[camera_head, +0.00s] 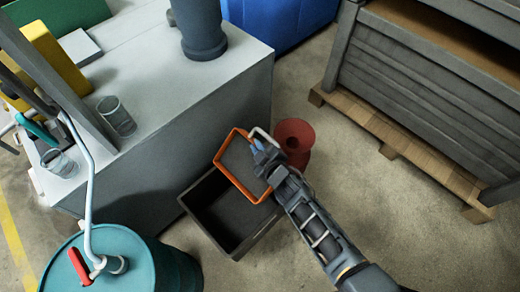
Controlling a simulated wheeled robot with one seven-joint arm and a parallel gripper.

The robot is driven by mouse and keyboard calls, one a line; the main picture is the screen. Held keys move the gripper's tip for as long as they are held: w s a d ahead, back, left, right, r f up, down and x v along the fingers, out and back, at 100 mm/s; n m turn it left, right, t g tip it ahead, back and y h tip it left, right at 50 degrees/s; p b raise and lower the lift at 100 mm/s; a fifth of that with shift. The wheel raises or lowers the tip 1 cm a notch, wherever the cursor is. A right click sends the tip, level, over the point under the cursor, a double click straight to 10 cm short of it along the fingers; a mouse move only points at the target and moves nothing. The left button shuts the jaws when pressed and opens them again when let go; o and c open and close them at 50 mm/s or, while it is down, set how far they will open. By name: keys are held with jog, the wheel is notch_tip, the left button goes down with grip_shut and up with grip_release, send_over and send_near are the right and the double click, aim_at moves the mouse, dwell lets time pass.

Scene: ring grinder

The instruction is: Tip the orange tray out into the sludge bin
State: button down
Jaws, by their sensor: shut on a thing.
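The orange tray (224,172) is in my gripper (264,160), which is shut on its right side. The tray hangs above the back part of a dark grey open bin (251,243), likely the sludge bin. The tray's open face is turned toward the camera, and a flat grey surface shows inside its orange rim. I cannot tell whether that is sludge or the tray's floor, nor exactly how far the tray is tilted. The bin stands on the floor. Its visible inside is dark, and its back right part is hidden by the tray and gripper.
A red spool-like thing (294,135) stands behind my gripper. A teal drum (120,262) is at front left. A slatted crate (440,85) on a pallet fills the right; floor between is clear.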

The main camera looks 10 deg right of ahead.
jog(key=shift+s+a+r+n+t+b, duration=0.15)
jog(key=shift+a+n+t+b, duration=0.2)
jog(key=shift+b, duration=0.9)
jog(key=shift+s+a+b, duration=0.1)
jog(key=shift+b, duration=0.2)
jog(key=s+a+r+n+t+h+b, duration=0.2)
jog(key=s+a+n+b, duration=0.3)
jog(key=b, duration=1.3)
jog(key=shift+a+n+t+b, duration=0.35)
jog(key=shift+a+t, duration=0.5)
jog(key=shift+a, duration=0.4)
jog(key=shift+s+r, duration=0.1)
jog(key=shift+s, duration=0.05)
dwell(2.0)
